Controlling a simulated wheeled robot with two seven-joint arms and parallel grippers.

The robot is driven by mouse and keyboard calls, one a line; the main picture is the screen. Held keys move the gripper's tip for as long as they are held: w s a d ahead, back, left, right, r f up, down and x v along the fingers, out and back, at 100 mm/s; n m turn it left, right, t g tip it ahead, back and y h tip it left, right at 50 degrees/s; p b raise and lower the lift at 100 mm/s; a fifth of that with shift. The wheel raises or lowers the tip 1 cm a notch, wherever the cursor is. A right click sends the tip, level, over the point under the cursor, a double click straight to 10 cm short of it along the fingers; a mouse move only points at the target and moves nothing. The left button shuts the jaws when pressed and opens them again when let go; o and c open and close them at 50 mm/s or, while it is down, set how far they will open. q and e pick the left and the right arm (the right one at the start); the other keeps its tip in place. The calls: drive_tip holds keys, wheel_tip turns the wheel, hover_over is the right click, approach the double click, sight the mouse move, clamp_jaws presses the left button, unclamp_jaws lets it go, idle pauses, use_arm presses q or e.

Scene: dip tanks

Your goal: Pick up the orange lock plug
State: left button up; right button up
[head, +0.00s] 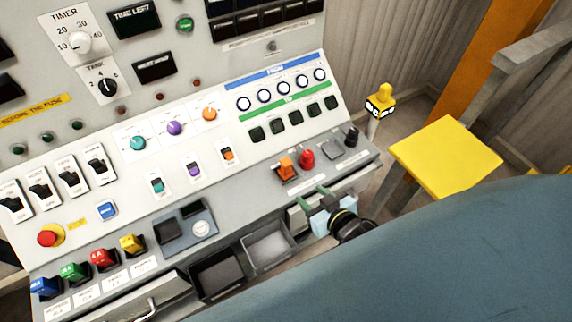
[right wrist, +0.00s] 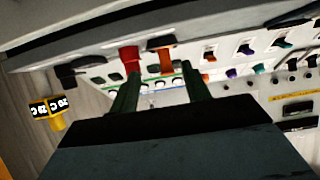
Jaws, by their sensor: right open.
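The orange lock plug (head: 286,167) stands upright on the console's front ledge, left of a red plug (head: 306,157). My right gripper (head: 313,197) is open and empty below the ledge edge, with its two green fingers pointing toward the plugs. In the right wrist view the orange plug (right wrist: 165,57) shows between the fingertips of the gripper (right wrist: 160,72), beyond them and apart. The red plug (right wrist: 130,58) shows just past the left finger. My left gripper is not in view.
A grey plug (head: 331,148) and a black plug (head: 352,136) stand right of the red one. Grey bins (head: 268,252) lie below the ledge. My blue body covers the lower right.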

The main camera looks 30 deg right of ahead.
sight(288, 169)
drive_tip(key=shift+t, duration=0.3)
drive_tip(key=w, duration=0.5)
drive_tip(key=w+b, duration=0.1)
drive_tip(key=w, duration=0.2)
drive_tip(key=shift+w+a, duration=0.2)
drive_tip(key=shift+a, duration=0.1)
drive_tip(key=x, duration=0.5)
drive_tip(key=shift+a+f+b, duration=0.2)
drive_tip(key=shift+f+b, duration=0.05)
drive_tip(key=shift+b, duration=0.1)
clamp_jaws()
